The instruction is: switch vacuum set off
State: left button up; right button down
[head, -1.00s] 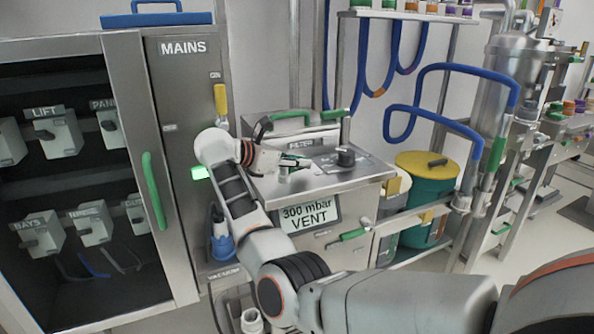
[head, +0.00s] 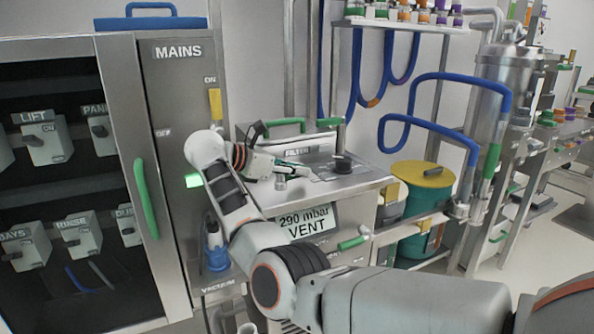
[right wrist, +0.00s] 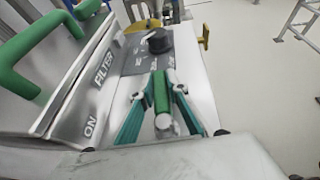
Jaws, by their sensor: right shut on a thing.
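The vacuum set is a steel cabinet (head: 345,187) with a display (head: 306,224) reading "290 mbar VENT". A black knob (head: 342,164) stands on its top panel and also shows in the right wrist view (right wrist: 158,41). My right gripper (head: 292,168) is over the top panel. In the right wrist view its teal fingers (right wrist: 163,85) are closed around a green lever (right wrist: 161,93) with a silver pivot at its near end. An "ON" label is to the left of the lever. The lever is mostly hidden in the head view. My left gripper is out of view.
A tall "MAINS" cabinet (head: 176,95) with a glass door and green handle stands at left. A green horizontal handle (head: 354,242) sticks out of the vacuum set's front. A green drum with yellow lid (head: 421,175) and blue hoses (head: 432,120) are at right.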

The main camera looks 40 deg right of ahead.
jog(key=c, duration=2)
grip_release()
jog(key=shift+d+f, duration=0.1)
jog(key=shift+d, duration=0.05)
jog(key=shift+o, duration=0.2)
jog(key=v, duration=1.2)
jog(key=shift+s, duration=0.1)
